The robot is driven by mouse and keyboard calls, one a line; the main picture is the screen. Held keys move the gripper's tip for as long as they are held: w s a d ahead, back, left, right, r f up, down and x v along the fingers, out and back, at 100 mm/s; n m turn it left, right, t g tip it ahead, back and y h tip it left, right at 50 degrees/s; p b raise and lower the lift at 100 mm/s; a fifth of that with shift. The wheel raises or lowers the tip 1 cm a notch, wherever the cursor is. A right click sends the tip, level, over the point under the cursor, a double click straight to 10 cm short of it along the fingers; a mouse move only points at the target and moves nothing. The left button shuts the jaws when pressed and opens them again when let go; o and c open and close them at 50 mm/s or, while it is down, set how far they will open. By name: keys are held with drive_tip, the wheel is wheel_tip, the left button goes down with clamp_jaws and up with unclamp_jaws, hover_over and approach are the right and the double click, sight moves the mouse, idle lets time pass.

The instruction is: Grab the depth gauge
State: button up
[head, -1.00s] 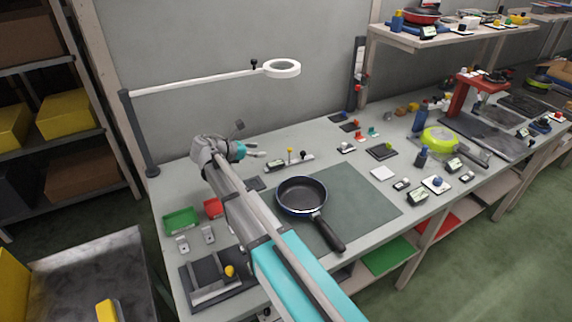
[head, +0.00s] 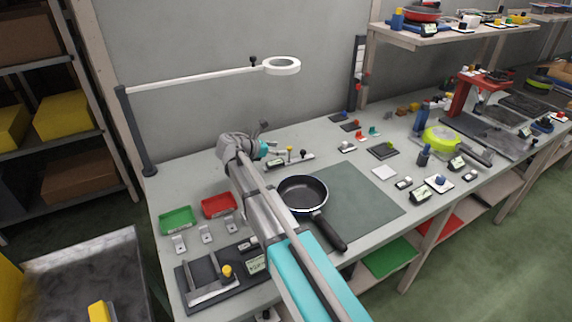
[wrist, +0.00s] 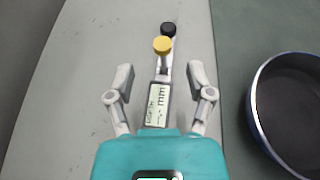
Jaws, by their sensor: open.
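A gauge with a small display marked mm (wrist: 157,105), which looks like the depth gauge, lies on the bench, with a yellow knob (wrist: 162,45) and a black knob (wrist: 168,29) beyond the display. It also shows in the head view (head: 277,164), left of and behind the pan. My gripper (wrist: 159,76) is open, one finger on each side of the gauge, with gaps on both sides in the wrist view. In the head view my gripper (head: 270,154) is beside the display end. Contact and exact height cannot be told.
A dark frying pan (head: 302,194) stands on the green mat (head: 362,205), close on the gripper's right. Green (head: 178,220) and red (head: 219,205) trays are at the left. A magnifier lamp (head: 281,66) overhangs the back. Other display devices (head: 418,194) lie at the right.

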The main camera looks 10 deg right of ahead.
sight(289, 147)
drive_tip(key=shift+b+x, duration=0.85)
drive_tip(key=shift+x, duration=1.8)
drive_tip(key=shift+s+r, duration=0.1)
drive_tip(key=shift+r, duration=0.1)
drive_tip(key=shift+c, duration=0.2)
clamp_jaws()
